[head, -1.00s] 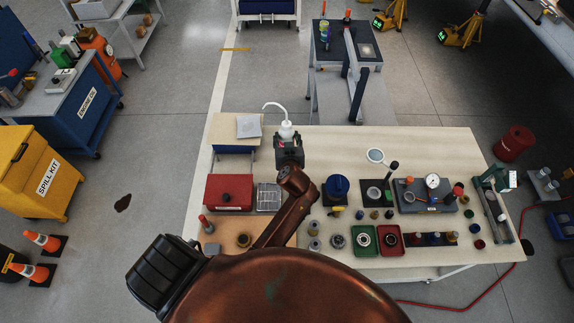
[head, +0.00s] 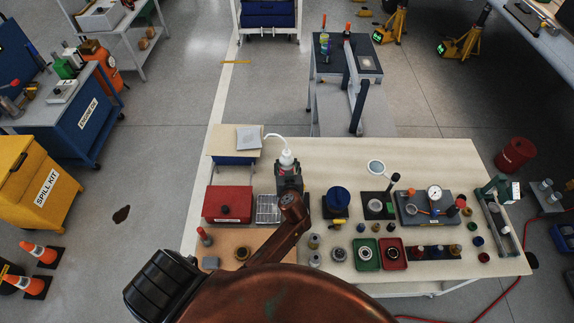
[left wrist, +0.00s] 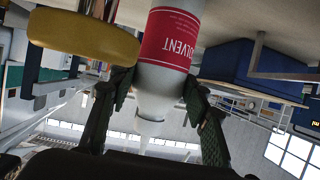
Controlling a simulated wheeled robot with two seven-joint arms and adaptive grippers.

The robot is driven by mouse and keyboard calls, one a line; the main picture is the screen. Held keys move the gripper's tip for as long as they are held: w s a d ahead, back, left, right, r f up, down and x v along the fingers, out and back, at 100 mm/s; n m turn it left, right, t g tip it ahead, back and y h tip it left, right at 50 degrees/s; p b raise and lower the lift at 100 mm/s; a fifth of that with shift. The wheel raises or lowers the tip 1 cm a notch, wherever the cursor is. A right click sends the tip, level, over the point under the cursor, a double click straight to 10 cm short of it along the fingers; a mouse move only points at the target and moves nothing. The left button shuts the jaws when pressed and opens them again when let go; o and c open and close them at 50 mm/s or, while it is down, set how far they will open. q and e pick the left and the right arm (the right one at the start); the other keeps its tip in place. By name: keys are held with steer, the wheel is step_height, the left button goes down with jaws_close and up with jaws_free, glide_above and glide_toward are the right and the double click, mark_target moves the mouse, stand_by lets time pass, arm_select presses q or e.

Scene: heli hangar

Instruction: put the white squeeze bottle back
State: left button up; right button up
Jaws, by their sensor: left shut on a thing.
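The white squeeze bottle (head: 287,158) has a bent white spout and stands out above my left gripper (head: 289,176) at the back of the workbench in the head view. In the left wrist view the bottle (left wrist: 170,80) shows a red label reading SOLVENT. My left gripper (left wrist: 160,100) is shut on it, with a dark finger on each side. The wrist picture is turned over, so the bottle's lettering appears upside down. The bottle's lower part is hidden by the gripper in the head view. My right gripper is not in view.
The workbench (head: 440,150) is crowded. A red box (head: 228,203) and a wire basket (head: 268,210) lie left of the gripper, a blue round item (head: 337,198) right. A small raised shelf (head: 222,147) with a grey sheet stands behind left. Bare bench lies at the back right.

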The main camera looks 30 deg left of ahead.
arm_select(q)
steer(key=shift+f, duration=0.2)
steer(key=o, duration=0.8)
steer(key=shift+r, duration=0.2)
steer(key=shift+s+d+r, duration=0.1)
steer(key=shift+s+d, duration=0.05)
steer(key=shift+s, duration=0.05)
steer(key=v, duration=0.7)
